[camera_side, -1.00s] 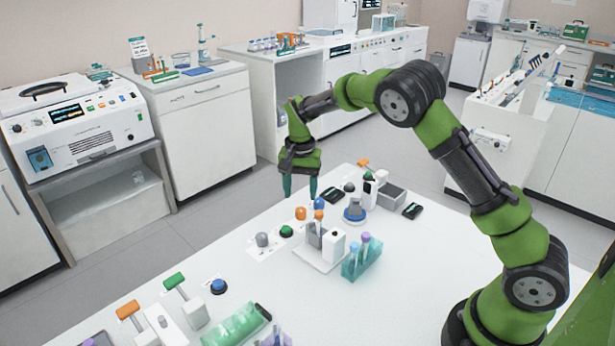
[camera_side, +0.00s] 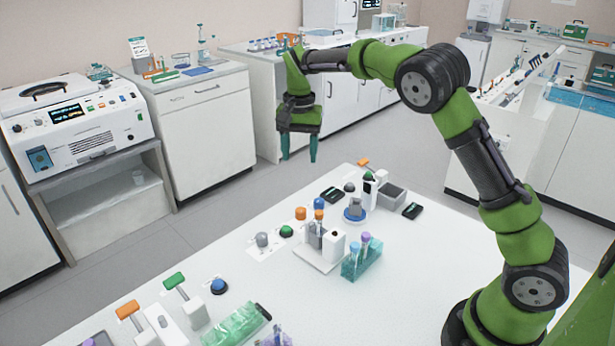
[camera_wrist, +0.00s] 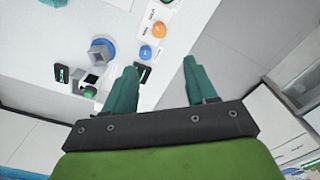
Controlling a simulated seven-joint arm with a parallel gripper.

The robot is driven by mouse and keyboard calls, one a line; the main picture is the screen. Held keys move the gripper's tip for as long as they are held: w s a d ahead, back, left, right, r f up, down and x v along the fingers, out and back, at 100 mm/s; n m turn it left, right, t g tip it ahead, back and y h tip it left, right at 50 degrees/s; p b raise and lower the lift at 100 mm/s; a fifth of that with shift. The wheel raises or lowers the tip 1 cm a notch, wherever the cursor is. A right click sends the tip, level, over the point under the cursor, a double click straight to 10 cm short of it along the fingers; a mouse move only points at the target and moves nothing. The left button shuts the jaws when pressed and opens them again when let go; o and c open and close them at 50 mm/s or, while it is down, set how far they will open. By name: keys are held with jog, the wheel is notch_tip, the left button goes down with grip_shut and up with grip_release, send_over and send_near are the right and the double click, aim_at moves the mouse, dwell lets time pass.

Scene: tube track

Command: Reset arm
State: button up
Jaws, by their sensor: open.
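My gripper (camera_side: 299,148) is open and empty, with its teal fingers pointing down. In the side view it hangs above and beyond the far edge of the white table (camera_side: 400,275), clear of everything on it. In the wrist view the two fingers of my gripper (camera_wrist: 160,80) are spread apart with nothing between them. The table's edge and several buttons lie below and ahead of the fingers there.
A white block device (camera_side: 333,245) and a teal tube rack (camera_side: 361,262) with purple-capped tubes stand mid-table. A blue round device (camera_side: 354,213) and a grey box (camera_side: 391,195) are at the far end. Air around my gripper is free.

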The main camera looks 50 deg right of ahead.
jog(key=s+a+r+n+t, duration=0.2)
jog(key=s, duration=0.7)
jog(key=s+a+r+n+t+y, duration=0.1)
jog(key=s+a+r+n+t, duration=0.1)
jog(key=s, duration=0.7)
jog(key=s+a+r+n+t+y, duration=0.1)
jog(key=s+a+r+n+t, duration=0.2)
jog(key=s, duration=0.6)
jog(key=shift+s, duration=0.15)
